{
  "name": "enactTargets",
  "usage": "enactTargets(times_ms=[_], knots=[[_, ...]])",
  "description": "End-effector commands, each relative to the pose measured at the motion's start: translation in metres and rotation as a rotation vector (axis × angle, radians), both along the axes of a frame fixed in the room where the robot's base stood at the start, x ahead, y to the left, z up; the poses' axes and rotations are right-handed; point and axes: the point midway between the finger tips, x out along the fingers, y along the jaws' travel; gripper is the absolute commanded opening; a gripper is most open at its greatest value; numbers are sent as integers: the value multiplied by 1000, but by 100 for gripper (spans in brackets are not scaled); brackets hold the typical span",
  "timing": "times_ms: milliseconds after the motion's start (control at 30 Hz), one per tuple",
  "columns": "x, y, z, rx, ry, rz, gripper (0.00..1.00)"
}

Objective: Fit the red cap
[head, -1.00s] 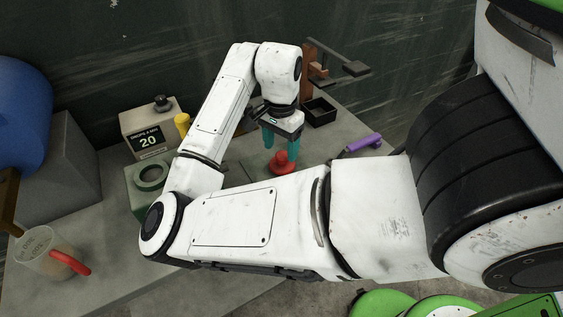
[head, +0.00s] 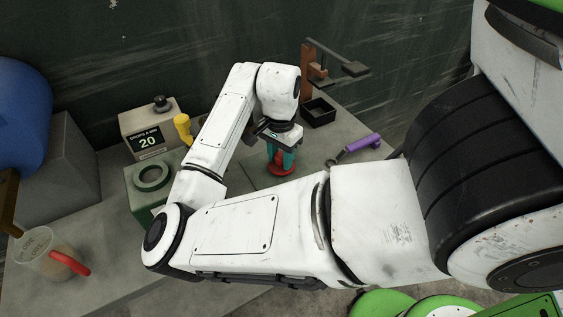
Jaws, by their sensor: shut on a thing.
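The red cap (head: 279,169) is near the middle of the grey bench, below the end of my arm. My gripper (head: 282,160), with teal fingers, points down and is shut on the red cap's upper part. The cap's wider red base shows under the fingertips, low over or on the bench; I cannot tell whether it touches. A green box (head: 150,190) with a round ring opening (head: 152,176) on top stands to the left, partly hidden by my arm.
A grey box with a "20" display (head: 148,142) and a yellow part (head: 183,128) stand behind the green box. A black tray (head: 318,113), a brown stand (head: 308,65) and a purple-handled tool (head: 362,143) are right. A jug (head: 45,255) with a red handle is front left.

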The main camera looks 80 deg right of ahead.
Motion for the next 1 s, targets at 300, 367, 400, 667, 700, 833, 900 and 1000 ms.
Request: enactTargets(times_ms=[300, 367, 400, 667, 700, 833, 900, 1000], knots=[[0, 0, 0, 0, 0, 0, 7], [0, 0, 0, 0, 0, 0, 7], [0, 0, 1, 0, 0, 0, 7], [0, -1, 20, -2, -1, -2, 7], [0, -1, 26, -2, -2, -3, 7], [-14, 3, 47, -4, 0, -7, 7], [-24, 8, 65, -3, -5, -8, 7], [-42, 14, 88, -2, -8, -10, 7]])
